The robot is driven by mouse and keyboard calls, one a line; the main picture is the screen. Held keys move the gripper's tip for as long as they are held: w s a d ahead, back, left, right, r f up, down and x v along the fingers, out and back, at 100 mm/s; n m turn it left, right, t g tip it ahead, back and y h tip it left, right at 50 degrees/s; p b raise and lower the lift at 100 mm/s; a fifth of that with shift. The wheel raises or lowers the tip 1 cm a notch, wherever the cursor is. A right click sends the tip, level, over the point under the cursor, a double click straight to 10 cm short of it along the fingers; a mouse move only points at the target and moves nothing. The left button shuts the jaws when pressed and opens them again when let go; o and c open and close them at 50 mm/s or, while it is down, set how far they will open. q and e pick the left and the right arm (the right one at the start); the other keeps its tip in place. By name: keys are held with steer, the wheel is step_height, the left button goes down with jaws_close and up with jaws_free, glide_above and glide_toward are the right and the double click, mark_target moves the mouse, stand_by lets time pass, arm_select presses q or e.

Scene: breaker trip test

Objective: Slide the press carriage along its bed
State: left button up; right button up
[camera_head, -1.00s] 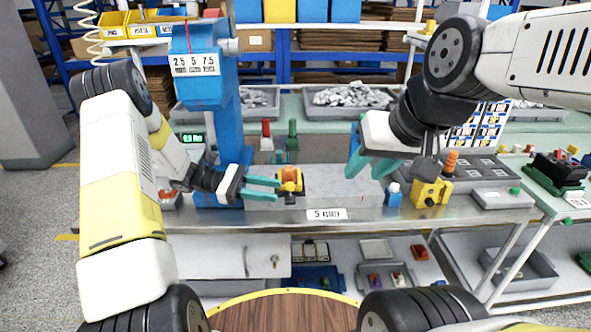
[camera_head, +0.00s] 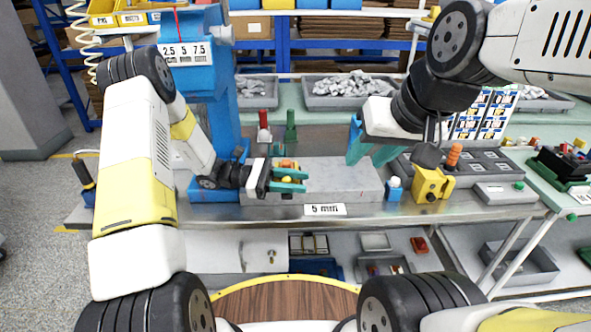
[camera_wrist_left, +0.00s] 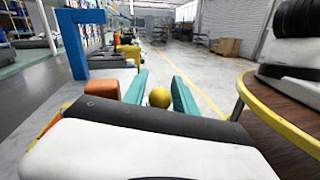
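The grey press bed (camera_head: 345,182) lies along the front of the bench, with a "5 mm" label (camera_head: 325,210) below it. A small orange-and-yellow carriage (camera_head: 287,164) sits on its left part, largely hidden by my left gripper (camera_head: 289,180). In the left wrist view a round yellow knob (camera_wrist_left: 159,97) lies between the two teal fingers (camera_wrist_left: 160,92), which stand apart with narrow gaps beside it. An orange block (camera_wrist_left: 101,88) is left of the fingers there. My right gripper (camera_head: 371,151) is open and empty above the bed's right end.
A blue press column (camera_head: 215,125) rises at the bed's left end. Red (camera_head: 264,130) and green (camera_head: 291,130) upright pieces stand behind. A round wooden table (camera_head: 285,303) is in front.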

arm_select(q)
steer(key=shift+d, duration=0.1)
jaws_close()
stand_by(1.4)
